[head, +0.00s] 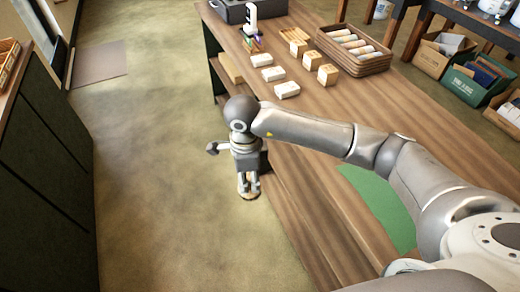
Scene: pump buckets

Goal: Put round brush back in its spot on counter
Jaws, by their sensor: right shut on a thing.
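My right gripper (248,184) points down beside the left edge of the wooden counter (305,205). It is shut on a small round tan thing, which looks like the round brush (250,196). Only a little of the brush shows below the fingertips, over the floor. My right arm reaches across the counter and hides part of its top. My left gripper is not in view.
White blocks (287,90) and tan blocks (327,75) stand on the counter's far part. A brown tray (354,50) with rolled items is behind them. A green mat (378,205) lies partly under my arm. A dark cabinet (45,170) stands left; floor between is clear.

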